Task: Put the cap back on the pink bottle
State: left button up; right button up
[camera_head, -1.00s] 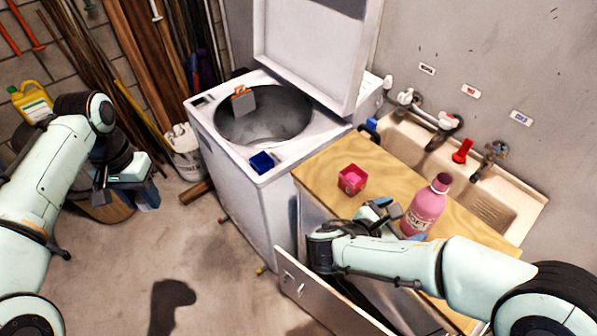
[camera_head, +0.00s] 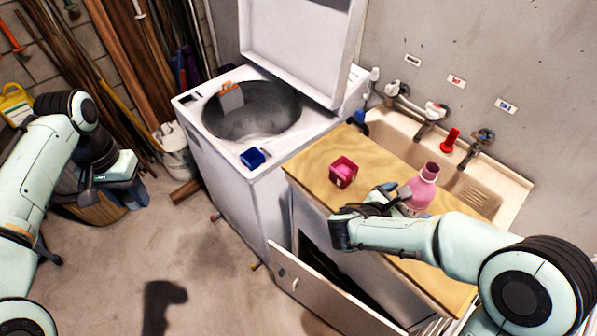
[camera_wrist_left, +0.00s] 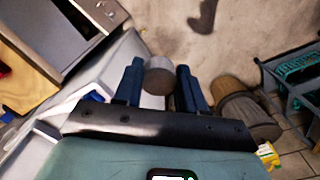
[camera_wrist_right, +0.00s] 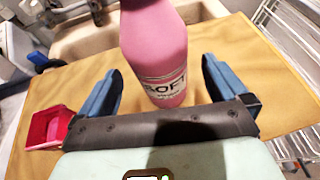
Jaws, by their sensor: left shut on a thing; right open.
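The pink bottle (camera_head: 421,187) stands upright on the wooden counter by the sink, its mouth dark and uncapped. In the right wrist view the bottle (camera_wrist_right: 155,45) stands ahead, between the fingers in the picture. My right gripper (camera_head: 385,197) is open beside the bottle; I cannot tell whether a finger touches it. My left gripper (camera_wrist_left: 160,80) is far to the left, over the floor. It is shut on a small grey-brown round thing (camera_wrist_left: 158,76), which looks like the cap. In the head view the left fingertips and this thing are not clear.
A pink-red open box (camera_head: 343,172) stands on the counter (camera_head: 318,163), left of the bottle. The sink (camera_head: 400,136) is behind. An open washer (camera_head: 190,112) stands to the left, with a blue box (camera_head: 252,158) on its edge. A cabinet door (camera_head: 325,292) hangs open below.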

pick_arm(q)
jog(key=shift+w+r+p, duration=0.1)
jog(key=shift+r+p, duration=0.3)
jog(key=shift+r, duration=0.15)
pick_arm(e)
jog(key=x, duration=0.4)
jog(key=shift+w+d, duration=0.1)
pick_arm(q)
jog(key=shift+w, duration=0.1)
pick_arm(e)
jog(key=shift+w+d+f, duration=0.25)
jog(key=shift+d+f, duration=0.05)
jog(key=shift+d, duration=0.05)
jog(key=shift+s, duration=0.1)
jog(key=shift+r, duration=0.1)
jog(key=c, duration=1.5)
jog(key=shift+r, duration=0.1)
